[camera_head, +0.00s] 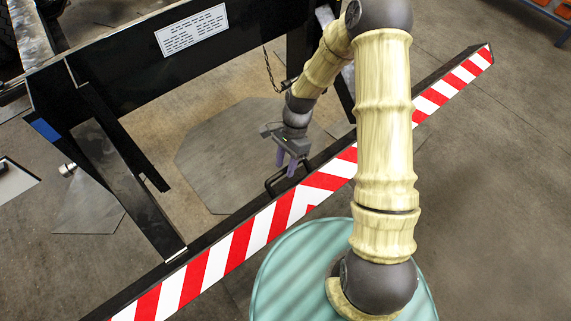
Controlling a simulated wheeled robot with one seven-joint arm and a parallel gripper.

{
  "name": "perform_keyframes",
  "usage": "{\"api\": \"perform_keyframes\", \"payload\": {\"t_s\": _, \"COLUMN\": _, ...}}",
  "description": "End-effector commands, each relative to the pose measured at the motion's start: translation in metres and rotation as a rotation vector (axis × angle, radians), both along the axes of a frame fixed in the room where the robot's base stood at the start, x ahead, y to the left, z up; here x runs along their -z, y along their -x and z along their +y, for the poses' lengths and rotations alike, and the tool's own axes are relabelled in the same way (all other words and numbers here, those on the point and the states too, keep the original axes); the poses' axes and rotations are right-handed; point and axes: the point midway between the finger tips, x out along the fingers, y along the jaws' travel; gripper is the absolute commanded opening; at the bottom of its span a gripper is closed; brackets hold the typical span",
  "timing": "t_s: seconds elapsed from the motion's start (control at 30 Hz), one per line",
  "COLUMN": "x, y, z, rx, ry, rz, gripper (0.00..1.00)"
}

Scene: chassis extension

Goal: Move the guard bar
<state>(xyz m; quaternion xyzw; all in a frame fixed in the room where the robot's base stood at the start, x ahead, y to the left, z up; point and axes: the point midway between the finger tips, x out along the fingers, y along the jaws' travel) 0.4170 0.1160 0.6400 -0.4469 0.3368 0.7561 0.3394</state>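The guard bar (238,244) is a long black beam with red and white diagonal stripes on its face. It runs from the lower left to the upper right of the head view, and my arm covers part of it right of the middle. A black handle (271,184) stands up from the bar's far edge near the middle. My gripper (287,166) is right at this handle, with its two purple fingers pointing down and a gap between them. I cannot tell whether the fingers touch the handle or are around it.
A black chassis frame (120,75) with a white label plate (191,30) is at the upper left, and a dark strut (130,190) runs from it to the bar. A chain (271,68) hangs near my wrist. Open concrete floor (490,210) lies to the right.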

Motion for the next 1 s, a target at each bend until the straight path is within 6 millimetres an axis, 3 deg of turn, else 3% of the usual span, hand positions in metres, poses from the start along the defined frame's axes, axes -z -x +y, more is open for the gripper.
{"api": "perform_keyframes", "payload": {"t_s": 0.3, "x": 0.003, "y": 0.002, "z": 0.001, "rx": -0.001, "ry": 0.000, "rz": 0.000, "gripper": 0.38}}
{"api": "perform_keyframes", "payload": {"t_s": 0.5, "x": 0.003, "y": 0.002, "z": 0.001, "rx": -0.001, "ry": 0.000, "rz": 0.000, "gripper": 0.01}}
{"api": "perform_keyframes", "payload": {"t_s": 0.77, "x": 0.001, "y": 0.002, "z": 0.001, "rx": -0.001, "ry": 0.002, "rz": 0.003, "gripper": 0.00}}
{"api": "perform_keyframes", "payload": {"t_s": 1.0, "x": -0.021, "y": 0.009, "z": -0.004, "rx": -0.002, "ry": 0.032, "rz": 0.049, "gripper": 0.00}}
